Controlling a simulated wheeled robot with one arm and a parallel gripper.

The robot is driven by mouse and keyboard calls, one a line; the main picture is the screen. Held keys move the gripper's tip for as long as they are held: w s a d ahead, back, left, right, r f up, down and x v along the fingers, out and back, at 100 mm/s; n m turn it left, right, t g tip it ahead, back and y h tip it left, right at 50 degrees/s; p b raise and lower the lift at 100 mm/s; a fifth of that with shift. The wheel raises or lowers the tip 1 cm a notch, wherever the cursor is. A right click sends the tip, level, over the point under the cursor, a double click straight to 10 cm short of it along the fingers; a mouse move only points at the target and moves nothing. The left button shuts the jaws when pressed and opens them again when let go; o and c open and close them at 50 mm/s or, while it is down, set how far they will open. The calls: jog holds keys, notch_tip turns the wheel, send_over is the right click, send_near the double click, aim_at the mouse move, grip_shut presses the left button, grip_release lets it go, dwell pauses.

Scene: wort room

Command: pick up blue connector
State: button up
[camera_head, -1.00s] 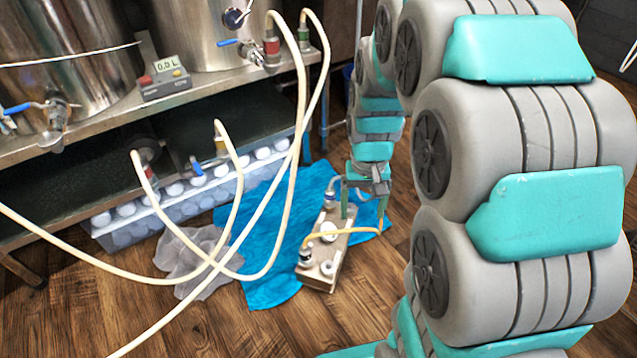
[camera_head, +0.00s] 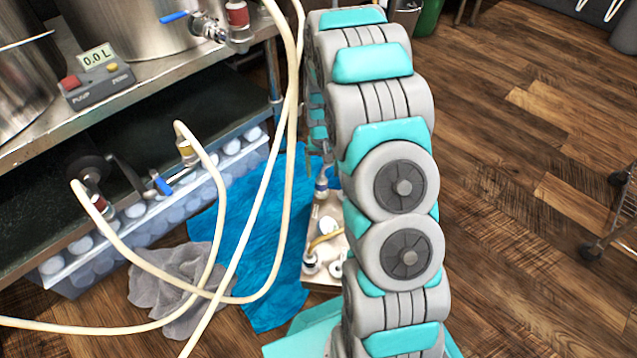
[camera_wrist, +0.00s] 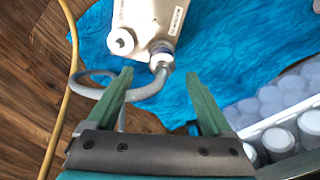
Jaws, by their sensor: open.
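My gripper (camera_wrist: 158,75) is open and empty in the wrist view. Its fingertips lie just below the connector, one to each side in the picture, and the hose passes between them. I cannot tell the height gap. In the head view my arm hides the gripper.
The cream box (camera_wrist: 149,28) has a white port and stands on a blue cloth (camera_wrist: 228,38). A yellow hose (camera_wrist: 72,70) runs at left. A clear bin of white-capped bottles (camera_head: 135,225), a grey rag (camera_head: 180,285) and looping hoses (camera_head: 262,180) are nearby.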

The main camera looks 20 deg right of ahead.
aim_at(321, 183)
jog(key=f, duration=0.3)
jog(key=f+b, duration=0.1)
jog(key=f, duration=0.2)
jog(key=shift+s+a, duration=0.15)
jog(key=shift+a, duration=0.05)
grip_shut()
dwell(0.5)
